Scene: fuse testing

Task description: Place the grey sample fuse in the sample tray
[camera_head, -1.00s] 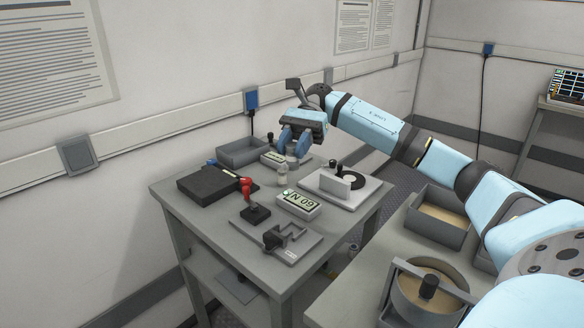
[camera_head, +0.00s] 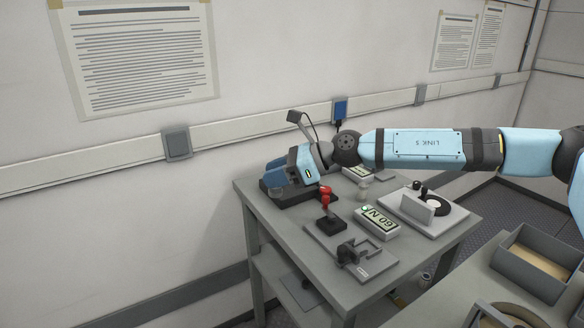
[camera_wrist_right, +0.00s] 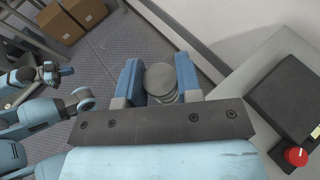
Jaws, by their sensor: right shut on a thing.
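The grey sample fuse (camera_wrist_right: 160,80) is a grey cylinder between the two blue fingers of my right gripper (camera_wrist_right: 159,82) in the right wrist view. In the head view my right gripper (camera_head: 278,174) is shut on it, above or in front of the black box (camera_head: 308,196) at the table's left end; the fuse (camera_head: 278,190) shows only slightly there. I cannot tell which container is the sample tray; a small grey tray at the back of this table is hidden behind my gripper and wrist. My left arm shows at the left of the wrist view, but its jaws are unclear.
A red-handled lever (camera_head: 326,203), a lit display box (camera_head: 377,222), a clamp fixture (camera_head: 352,254) and a turntable-like device (camera_head: 428,207) crowd the table. A small pale cylinder (camera_head: 362,190) stands mid-table. A grey bin (camera_head: 540,265) sits on the front bench.

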